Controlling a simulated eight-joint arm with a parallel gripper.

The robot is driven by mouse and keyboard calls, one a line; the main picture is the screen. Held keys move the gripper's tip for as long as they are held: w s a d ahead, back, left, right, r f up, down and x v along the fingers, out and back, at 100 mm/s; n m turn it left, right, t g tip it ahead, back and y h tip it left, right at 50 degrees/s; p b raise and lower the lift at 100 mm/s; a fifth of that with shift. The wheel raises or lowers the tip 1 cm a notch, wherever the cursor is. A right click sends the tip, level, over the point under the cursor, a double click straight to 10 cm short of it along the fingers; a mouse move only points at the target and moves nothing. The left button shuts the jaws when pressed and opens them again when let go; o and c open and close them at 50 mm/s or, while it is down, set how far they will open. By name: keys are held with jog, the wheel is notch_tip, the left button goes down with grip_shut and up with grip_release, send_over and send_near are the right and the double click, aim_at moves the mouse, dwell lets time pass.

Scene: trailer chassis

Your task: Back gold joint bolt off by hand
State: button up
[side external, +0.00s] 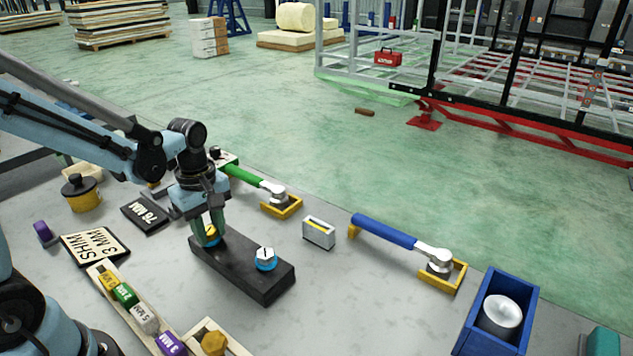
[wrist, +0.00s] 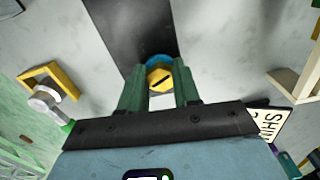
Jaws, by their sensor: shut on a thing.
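The gold joint bolt (wrist: 159,79) has a hex head with a dark line across it. In the wrist view it sits between the two green fingers of my gripper (wrist: 160,92), with a blue ring behind it. In the side view my gripper (side external: 207,236) points down and is shut on the gold bolt (side external: 211,232) at the left end of a black block (side external: 243,272). A second bolt with a silver head and blue ring (side external: 265,258) stands at the block's right end. Whether the gold bolt's thread is engaged is hidden.
A green-handled wrench (side external: 243,175) and a blue-handled wrench (side external: 385,232) rest in yellow holders behind the block. A small grey box (side external: 319,232) stands between them. A blue bin (side external: 503,305) holds a silver cylinder at right. Labelled plates and a tray of coloured pieces (side external: 142,316) lie at left.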

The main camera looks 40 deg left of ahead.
aim_at(211, 231)
jog(key=n, duration=0.4)
jog(key=shift+w+n, duration=0.1)
jog(key=shift+n, duration=0.3)
dwell(0.4)
jog(key=o, duration=1.1)
jog(key=shift+c, duration=0.2)
jog(key=shift+r, duration=0.1)
notch_tip(211, 231, up, 12)
